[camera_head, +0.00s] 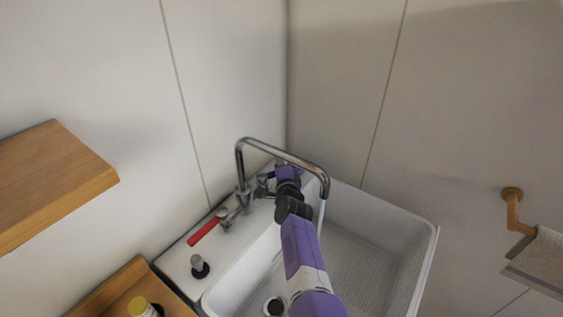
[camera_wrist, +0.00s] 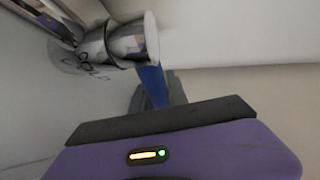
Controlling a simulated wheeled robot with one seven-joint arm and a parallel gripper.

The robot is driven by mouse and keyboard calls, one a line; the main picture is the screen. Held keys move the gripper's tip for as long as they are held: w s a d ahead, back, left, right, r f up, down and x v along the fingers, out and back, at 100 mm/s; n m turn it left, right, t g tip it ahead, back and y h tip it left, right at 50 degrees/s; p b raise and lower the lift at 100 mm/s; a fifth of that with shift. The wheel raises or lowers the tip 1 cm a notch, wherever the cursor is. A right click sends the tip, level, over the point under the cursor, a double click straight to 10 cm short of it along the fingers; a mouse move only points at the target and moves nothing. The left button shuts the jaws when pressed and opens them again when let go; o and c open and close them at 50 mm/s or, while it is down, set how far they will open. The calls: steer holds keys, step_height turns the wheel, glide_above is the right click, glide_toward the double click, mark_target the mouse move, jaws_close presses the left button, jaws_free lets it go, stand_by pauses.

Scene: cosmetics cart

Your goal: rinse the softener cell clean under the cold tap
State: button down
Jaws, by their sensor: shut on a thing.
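The chrome tap (camera_head: 285,155) arches over the white sink (camera_head: 425,240). Its red lever (camera_head: 204,231) is on the left. My gripper (camera_head: 268,182) is at the tap's right-hand valve, partly hidden by my own arm. In the wrist view, the blue lever (camera_wrist: 153,84) juts from a chrome valve (camera_wrist: 125,42) with "COLD" lettered beside it. My gripper (camera_wrist: 158,95) is shut on this blue lever. I cannot make out the softener cell in either view.
A dark plug-like knob (camera_head: 200,266) stands on the sink's left ledge. A wooden surface (camera_head: 125,290) with a yellow-capped bottle (camera_head: 143,307) is at lower left. A wooden shelf (camera_head: 55,180) juts from the left wall. A wooden holder (camera_head: 513,210) is on the right wall.

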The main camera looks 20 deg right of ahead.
steer(key=shift+d, duration=0.15)
steer(key=c, duration=1.3)
jaws_free()
steer(key=shift+s, duration=0.1)
steer(key=shift+s+a+r+p, duration=0.15)
steer(key=shift+s+a+p, duration=0.2)
steer(key=shift+s, duration=0.15)
steer(key=p+v, duration=0.1)
steer(key=v, duration=0.4)
steer(key=shift+s+p, duration=0.15)
steer(key=shift+p, duration=0.25)
steer(key=shift+s+d+r, duration=0.1)
steer(key=shift+s, duration=0.6)
